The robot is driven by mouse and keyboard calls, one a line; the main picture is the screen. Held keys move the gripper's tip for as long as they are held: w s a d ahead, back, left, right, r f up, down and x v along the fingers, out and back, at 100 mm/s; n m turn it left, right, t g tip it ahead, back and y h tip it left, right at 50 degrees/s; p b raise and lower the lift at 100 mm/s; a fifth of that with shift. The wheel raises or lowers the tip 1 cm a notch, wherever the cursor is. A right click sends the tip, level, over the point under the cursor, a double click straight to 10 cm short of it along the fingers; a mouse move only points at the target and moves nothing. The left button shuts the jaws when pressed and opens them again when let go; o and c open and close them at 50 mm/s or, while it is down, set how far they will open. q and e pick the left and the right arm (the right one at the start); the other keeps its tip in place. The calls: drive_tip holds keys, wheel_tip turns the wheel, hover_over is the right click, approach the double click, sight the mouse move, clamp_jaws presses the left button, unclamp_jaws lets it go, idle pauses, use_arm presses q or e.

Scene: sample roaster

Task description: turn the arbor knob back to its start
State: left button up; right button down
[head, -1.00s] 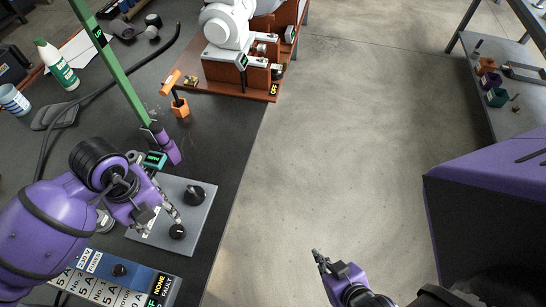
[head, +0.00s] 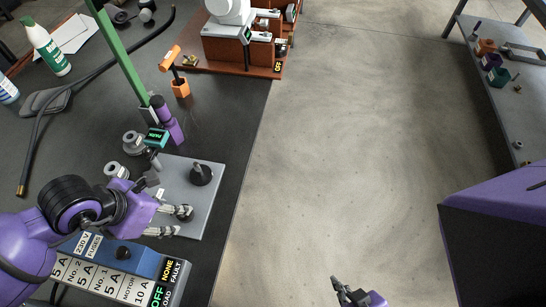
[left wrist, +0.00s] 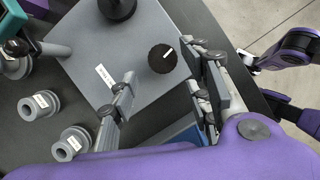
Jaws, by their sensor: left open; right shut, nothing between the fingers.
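A grey plate (head: 205,205) lies on the dark bench with two black knobs. The far knob (head: 200,172) stands clear in the head view. The near knob (head: 187,212) is partly covered by my left gripper (head: 178,221). In the left wrist view the near knob (left wrist: 162,58) has a white pointer line, and the far knob (left wrist: 117,8) is cut by the top edge. My left gripper (left wrist: 165,72) is open, its fingers either side of the near knob; I cannot tell if they touch it. The plate's label is unreadable. My right gripper (head: 337,283) is shut and empty over the floor.
A blue fuse box (head: 140,262) stands just below the plate. Grey cylinders (head: 134,143), a small teal display (head: 156,138) and a green post (head: 122,60) are beyond it. An orange-handled tool (head: 171,58) stands farther off. The floor right of the bench is clear.

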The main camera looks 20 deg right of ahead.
use_arm(q)
drive_tip(key=shift+x, duration=2.65)
use_arm(e)
drive_tip(key=shift+a+f, duration=0.15)
drive_tip(key=shift+a, duration=0.1)
use_arm(q)
drive_tip(key=shift+a, duration=0.1)
drive_tip(key=c, duration=1.1)
drive_tip(key=shift+o, duration=0.2)
drive_tip(key=shift+w+a+m+g+b, duration=0.15)
drive_tip(key=shift+m+g+b, duration=0.15)
drive_tip(key=shift+m+b, duration=0.4)
use_arm(e)
drive_tip(key=shift+s+f, duration=0.1)
drive_tip(key=shift+f, duration=0.3)
use_arm(q)
drive_tip(key=o, duration=1.1)
drive_tip(key=shift+w, duration=0.1)
drive_tip(key=shift+c, duration=0.2)
drive_tip(key=shift+r, duration=0.15)
drive_tip(key=v, duration=1.1)
drive_tip(key=shift+a+r, duration=0.25)
drive_tip(key=shift+r, duration=0.05)
use_arm(e)
drive_tip(key=w, duration=0.3)
drive_tip(key=shift+a+r, duration=0.15)
drive_tip(key=shift+a, duration=0.15)
